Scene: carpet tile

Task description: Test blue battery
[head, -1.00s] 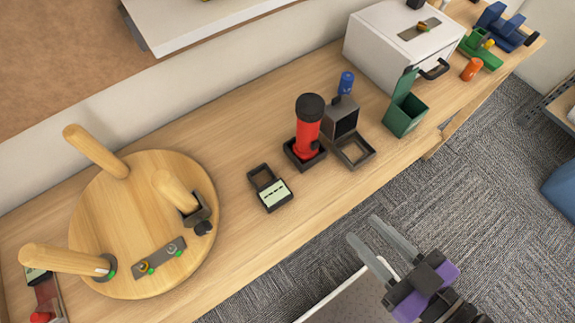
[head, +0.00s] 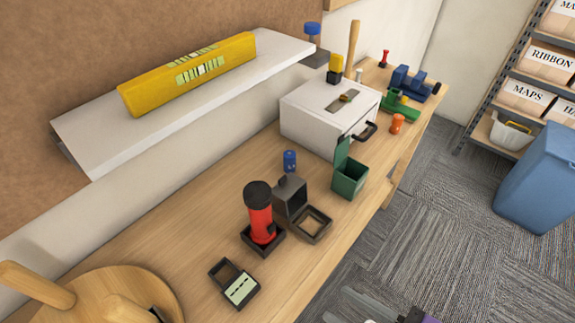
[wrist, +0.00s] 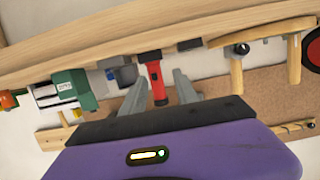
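A small blue battery (head: 290,161) stands upright on the bench, behind a dark open box (head: 290,197). A black device with a pale display and an empty-looking slot (head: 234,284), perhaps the tester, lies near the bench's front edge. My gripper shows only partly at the bottom edge of the head view, off the front of the bench. In the wrist view, my gripper (wrist: 160,92) has its two grey fingers apart, with nothing held between them. The battery cannot be made out clearly in the wrist view.
A red torch (head: 261,218) stands in a black tray, beside a small open frame (head: 311,224). A green bin (head: 350,176) and a white box (head: 325,120) stand further along. A shelf (head: 90,130) holding a yellow level (head: 190,73) overhangs the bench's back.

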